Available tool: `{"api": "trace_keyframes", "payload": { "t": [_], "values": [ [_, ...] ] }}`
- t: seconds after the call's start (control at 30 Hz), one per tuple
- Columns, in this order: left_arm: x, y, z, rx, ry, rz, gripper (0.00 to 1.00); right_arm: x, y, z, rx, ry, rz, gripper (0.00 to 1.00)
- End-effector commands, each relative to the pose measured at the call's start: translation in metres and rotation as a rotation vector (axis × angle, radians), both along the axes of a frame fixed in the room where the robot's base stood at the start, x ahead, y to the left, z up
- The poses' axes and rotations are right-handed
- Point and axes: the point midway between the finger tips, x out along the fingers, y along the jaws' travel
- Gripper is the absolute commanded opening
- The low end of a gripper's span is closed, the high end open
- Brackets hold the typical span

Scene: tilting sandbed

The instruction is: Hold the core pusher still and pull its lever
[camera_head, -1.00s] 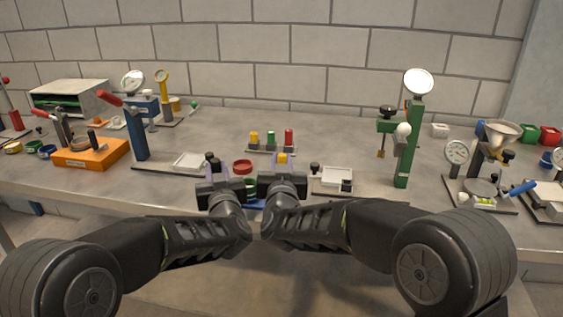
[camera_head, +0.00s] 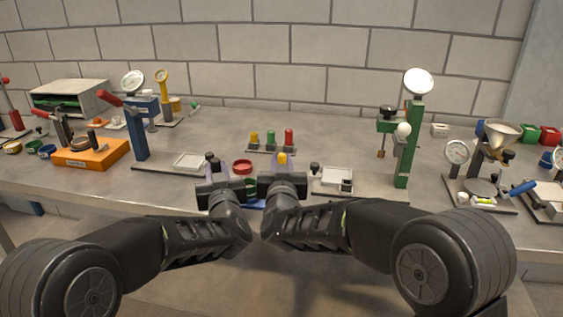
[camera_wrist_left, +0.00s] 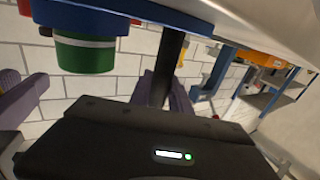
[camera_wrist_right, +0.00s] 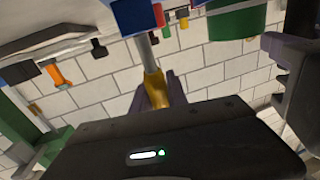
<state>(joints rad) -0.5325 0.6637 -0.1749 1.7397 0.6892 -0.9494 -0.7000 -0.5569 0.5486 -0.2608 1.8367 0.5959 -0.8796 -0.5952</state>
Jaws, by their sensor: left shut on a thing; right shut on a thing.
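The core pusher stands at the front middle of the bench, largely hidden behind my grippers. Its blue base (camera_head: 254,204) and green cylinder (camera_head: 251,184) show between my wrists. My left gripper (camera_head: 212,170) is shut on its black post (camera_wrist_left: 172,55), with a purple finger beside the post in the left wrist view. My right gripper (camera_head: 282,170) is shut on the yellow end of its lever (camera_wrist_right: 156,82). A grey rod joins that yellow end to a blue block (camera_wrist_right: 135,15). The green cylinder also shows in both wrist views, beside the blue part.
A red ring (camera_head: 242,167) lies just behind the pusher. A rack with yellow, green and red pegs (camera_head: 270,150) stands further back. A blue press (camera_head: 142,130) is at left and a green press (camera_head: 408,150) at right. White trays flank my grippers.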

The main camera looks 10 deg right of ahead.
Motion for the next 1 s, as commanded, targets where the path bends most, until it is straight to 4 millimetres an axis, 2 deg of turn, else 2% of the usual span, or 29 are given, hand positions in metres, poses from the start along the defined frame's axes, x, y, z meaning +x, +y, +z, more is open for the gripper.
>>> {"api": "trace_keyframes", "payload": {
  "t": [0.17, 0.5, 0.83, 0.87, 1.0],
  "values": [
    [0.0, 0.0, 0.0, 0.0, 0.0, -0.001, 0.0, -0.006, 0.002, 0.0, -0.031, -0.076, -0.003, 0.0],
    [0.0, 0.0, 0.0, 0.0, 0.0, 0.0, 0.0, -0.028, 0.009, 0.008, -0.117, -0.353, 0.0, 0.0],
    [0.0, 0.0, 0.0, 0.0, 0.0, 0.0, 0.0, -0.03, 0.01, 0.009, -0.122, -0.376, 0.002, 0.0],
    [0.0, 0.0, 0.0, 0.0, 0.0, 0.0, 0.0, -0.03, 0.01, 0.009, -0.122, -0.376, 0.002, 0.21],
    [0.0, 0.0, 0.0, 0.0, 0.0, 0.0, 0.0, -0.03, 0.01, 0.009, -0.122, -0.376, 0.001, 0.32]
  ]
}}
